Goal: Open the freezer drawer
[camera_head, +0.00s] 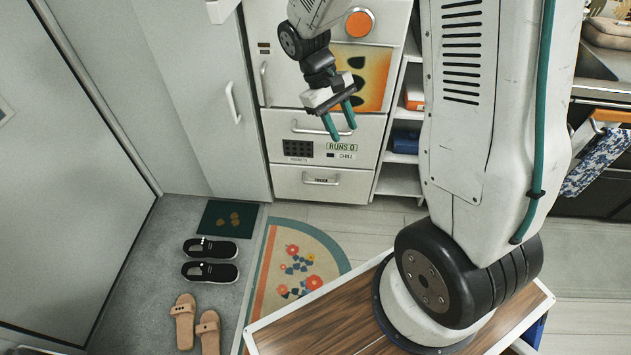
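The white fridge unit (287,94) stands against the back wall. It has a door on top and two drawers below. The upper drawer (372,135) has a bar handle (322,127) and labels that include "CHILL". The lower drawer (352,186) has a bar handle (320,179) and a small dark label I cannot read clearly. Both drawers look shut. My gripper (341,132) has two teal fingers, apart, with nothing visible between them. It is in front of the upper drawer in this view, above the lower drawer's handle; its distance from the drawer fronts is unclear.
A shelf unit (399,179) stands right of the fridge, a tall cabinet (205,120) left. Shoes (210,260), slippers (196,323), a dark mat (228,219) and a half-round rug (300,255) lie on the floor. Pale floor right of the rug is free.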

